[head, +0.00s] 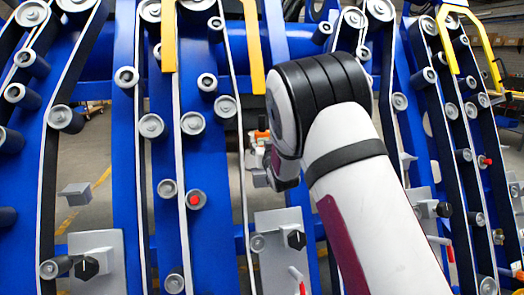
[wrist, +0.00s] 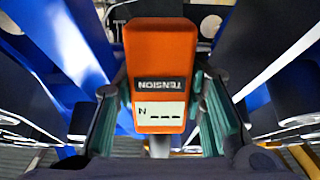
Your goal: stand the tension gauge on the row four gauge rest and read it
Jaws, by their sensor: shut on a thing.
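The tension gauge (wrist: 165,55) is an orange box held between the two green-padded fingers of my gripper (wrist: 160,115) in the wrist view. Its black TENSION label reads upside down there. Its pale display (wrist: 160,112) shows N and dashes, with no number. In the head view only a small orange bit of the gauge (head: 262,135) shows, left of my arm's bend; my gripper (head: 262,170) is mostly hidden behind the arm. A small grey block (head: 75,193) at left may be a gauge rest. I cannot tell which rest belongs to row four.
Blue upright frames (head: 130,150) carry belts over grey rollers (head: 150,125). Yellow hoops (head: 168,40) stand at the top. Grey plates with black knobs (head: 86,267) sit low, and red-tipped levers (head: 297,274) stick out nearby. Narrow gaps separate the frames.

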